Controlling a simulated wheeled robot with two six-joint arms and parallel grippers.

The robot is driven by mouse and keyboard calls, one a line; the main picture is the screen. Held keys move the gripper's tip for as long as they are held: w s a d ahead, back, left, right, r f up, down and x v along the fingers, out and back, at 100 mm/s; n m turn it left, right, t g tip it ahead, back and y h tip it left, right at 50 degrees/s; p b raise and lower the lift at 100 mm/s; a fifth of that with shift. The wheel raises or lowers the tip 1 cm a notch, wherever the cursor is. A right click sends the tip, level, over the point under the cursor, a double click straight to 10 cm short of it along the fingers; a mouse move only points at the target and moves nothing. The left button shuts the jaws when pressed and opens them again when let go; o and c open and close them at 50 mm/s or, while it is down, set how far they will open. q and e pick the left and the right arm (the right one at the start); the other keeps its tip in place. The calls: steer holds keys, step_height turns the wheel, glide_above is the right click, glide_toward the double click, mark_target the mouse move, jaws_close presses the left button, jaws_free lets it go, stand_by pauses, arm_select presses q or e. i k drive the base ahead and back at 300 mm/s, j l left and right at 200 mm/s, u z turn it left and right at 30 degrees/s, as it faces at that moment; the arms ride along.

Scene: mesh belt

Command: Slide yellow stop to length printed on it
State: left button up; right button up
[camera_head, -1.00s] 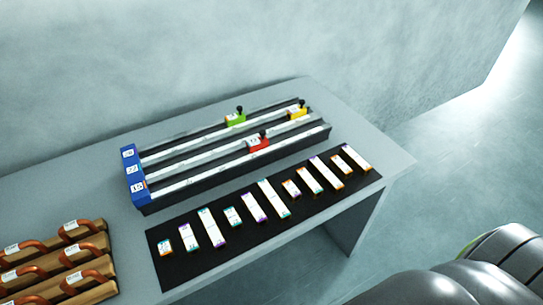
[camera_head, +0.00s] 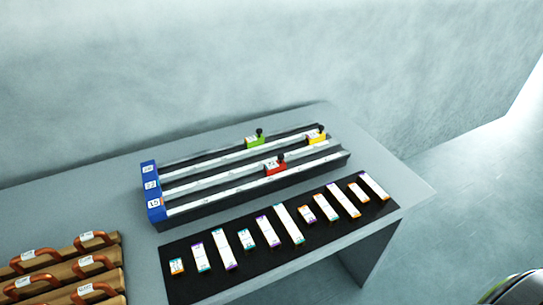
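The yellow stop (camera_head: 316,136) with a black knob sits near the right end of the middle rail of the slotted rack (camera_head: 205,212). A green stop (camera_head: 255,142) sits on the back rail, left of the yellow one. A red stop (camera_head: 274,167) sits on the front rail. A blue end block (camera_head: 152,191) with number labels closes the rack's left end. The print on the yellow stop is too small to read. Neither gripper shows; only a dark rounded part at the lower right corner is in view, apart from the rack.
A black mat (camera_head: 208,289) in front of the rack carries several labelled strips of different lengths. Brown pieces with red-brown handles (camera_head: 91,262) lie at the lower left. The grey table (camera_head: 395,170) is bare at its right end; a wall stands behind.

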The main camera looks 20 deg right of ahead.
mark_target(319, 137)
steer(key=i+l+z, duration=0.6)
steer(key=z, duration=0.25)
steer(key=i, duration=0.1)
